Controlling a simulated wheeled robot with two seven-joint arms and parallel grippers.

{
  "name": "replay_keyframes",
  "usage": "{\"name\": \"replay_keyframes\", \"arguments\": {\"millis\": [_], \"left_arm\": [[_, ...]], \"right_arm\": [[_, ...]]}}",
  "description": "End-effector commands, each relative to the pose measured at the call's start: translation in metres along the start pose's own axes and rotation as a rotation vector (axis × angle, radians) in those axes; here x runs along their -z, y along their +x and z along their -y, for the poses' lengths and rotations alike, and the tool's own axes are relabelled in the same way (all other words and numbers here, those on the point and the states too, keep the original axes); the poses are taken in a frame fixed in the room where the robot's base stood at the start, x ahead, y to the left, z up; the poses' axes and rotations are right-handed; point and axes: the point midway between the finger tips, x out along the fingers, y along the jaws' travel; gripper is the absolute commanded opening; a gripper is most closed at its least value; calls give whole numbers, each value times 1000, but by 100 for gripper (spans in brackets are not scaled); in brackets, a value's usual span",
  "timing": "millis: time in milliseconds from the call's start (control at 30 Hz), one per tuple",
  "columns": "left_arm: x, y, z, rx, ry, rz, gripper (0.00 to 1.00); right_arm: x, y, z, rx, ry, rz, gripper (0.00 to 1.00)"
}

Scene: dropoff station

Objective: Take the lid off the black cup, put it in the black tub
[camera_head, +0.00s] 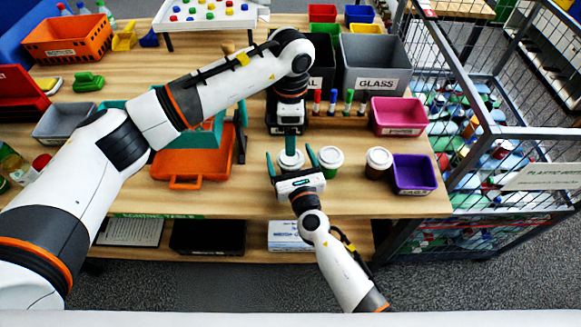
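A cup with a white lid (291,160) stands near the table's front edge; its body colour is mostly hidden. My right gripper (291,160) reaches in from below, its teal fingers spread on either side of this cup. My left gripper (290,145) points down just behind the same cup, at its lid; its fingers are seen edge-on, so their gap does not show. To the right stand a green cup with a white lid (330,160) and a dark brown or black cup with a pale lid (378,162). A black tub (322,72), partly hidden by my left arm, stands at the back.
A grey GLASS bin (373,65), a pink tub (399,116) and a purple tub (413,174) stand at the right. Several markers (348,101) stand behind the cups. An orange case (190,165) lies to the left. A wire cage (490,110) borders the table's right side.

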Motion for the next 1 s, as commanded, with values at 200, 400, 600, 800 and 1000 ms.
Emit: {"name": "replay_keyframes", "arguments": {"millis": [200,400,600,800,1000], "left_arm": [[0,0,0,0,0,0,79],[0,0,0,0,0,0,79],[0,0,0,0,0,0,79],[0,0,0,0,0,0,79],[0,0,0,0,0,0,79]], "right_arm": [[0,0,0,0,1,0,73],[0,0,0,0,1,0,40],[0,0,0,0,1,0,68],[0,0,0,0,1,0,84],[0,-2,0,0,1,1,84]]}}
